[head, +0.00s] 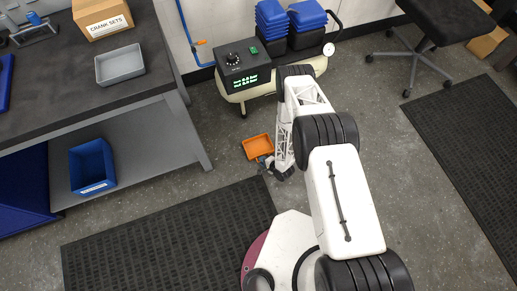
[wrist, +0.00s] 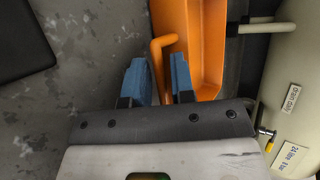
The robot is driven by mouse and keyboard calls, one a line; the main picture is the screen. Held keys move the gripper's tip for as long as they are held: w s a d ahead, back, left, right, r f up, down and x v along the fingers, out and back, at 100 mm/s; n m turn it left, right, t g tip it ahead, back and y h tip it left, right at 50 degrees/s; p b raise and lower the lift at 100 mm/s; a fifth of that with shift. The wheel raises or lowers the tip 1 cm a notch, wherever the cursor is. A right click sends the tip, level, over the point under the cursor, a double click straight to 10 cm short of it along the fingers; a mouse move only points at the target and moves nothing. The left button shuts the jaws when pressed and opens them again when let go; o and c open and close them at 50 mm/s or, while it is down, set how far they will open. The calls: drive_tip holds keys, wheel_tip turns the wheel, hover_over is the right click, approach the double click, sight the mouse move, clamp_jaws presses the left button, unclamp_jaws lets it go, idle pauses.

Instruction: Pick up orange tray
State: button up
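The orange tray (head: 258,146) is a small shallow rectangular tray low at the floor, in front of the compressor in the head view. In the wrist view the tray (wrist: 205,50) fills the top centre, with its near edge running down toward my gripper. My gripper (head: 266,162) is at the tray's near right corner in the head view. In the wrist view, the two blue fingertips of my gripper (wrist: 159,72) stand apart, with a narrow orange strip of the tray between them. A gap shows beside the strip, so the fingers look open around it. Firm contact is not visible.
Black mats (head: 165,240) cover some floor. A chair (head: 440,20) stands upper right.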

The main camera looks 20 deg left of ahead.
drive_tip(key=shift+c, duration=0.2)
clamp_jaws()
drive_tip(key=shift+r, duration=0.1)
drive_tip(key=shift+r, duration=1.55)
drive_tip(key=s+d, duration=0.3)
drive_tip(key=s, duration=0.1)
drive_tip(key=s+d+r, duration=0.1)
drive_tip(key=s+d, duration=0.2)
drive_tip(key=s, duration=0.1)
drive_tip(key=s+d, duration=0.3)
drive_tip(key=s, duration=0.1)
drive_tip(key=shift+s+d+r, duration=0.3)
drive_tip(key=shift+d+r, duration=0.05)
